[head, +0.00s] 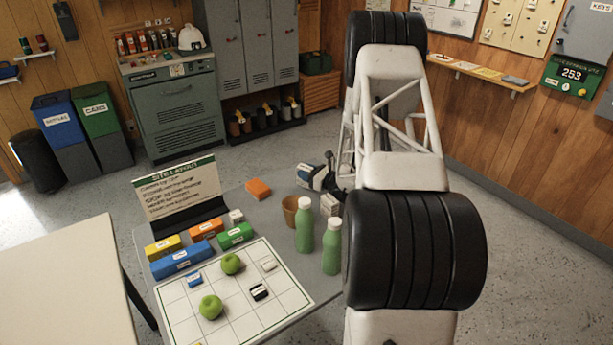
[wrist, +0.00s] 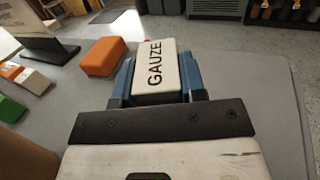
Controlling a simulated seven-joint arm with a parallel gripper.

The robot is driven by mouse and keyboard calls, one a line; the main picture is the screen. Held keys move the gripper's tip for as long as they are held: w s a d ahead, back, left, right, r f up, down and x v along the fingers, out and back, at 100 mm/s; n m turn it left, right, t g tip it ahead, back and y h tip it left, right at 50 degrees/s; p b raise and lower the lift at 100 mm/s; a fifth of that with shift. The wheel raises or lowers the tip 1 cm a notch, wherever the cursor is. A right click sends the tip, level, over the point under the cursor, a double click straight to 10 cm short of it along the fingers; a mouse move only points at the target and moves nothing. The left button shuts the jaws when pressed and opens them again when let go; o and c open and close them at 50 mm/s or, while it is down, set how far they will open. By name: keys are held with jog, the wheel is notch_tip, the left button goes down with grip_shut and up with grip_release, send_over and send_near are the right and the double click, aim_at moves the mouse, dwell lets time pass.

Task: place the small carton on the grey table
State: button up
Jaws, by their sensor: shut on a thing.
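The small white carton (wrist: 158,70), marked GAUZE, is between the two blue fingers of my gripper (wrist: 158,82) in the wrist view. The fingers press on its two sides. In the head view the carton (head: 304,177) shows at the far right part of the grey table (head: 235,192), beside my gripper (head: 316,178). The grey table top also lies around and below the carton in the wrist view (wrist: 235,75). I cannot tell whether the carton's underside touches the table.
An orange block (head: 258,189) lies left of the carton.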

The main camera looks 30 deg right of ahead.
jog(key=shift+f, duration=0.75)
jog(key=shift+f, duration=0.2)
jog(key=o, duration=0.9)
jog(key=shift+r, duration=0.1)
jog(key=shift+r, duration=0.15)
jog(key=shift+v, duration=6)
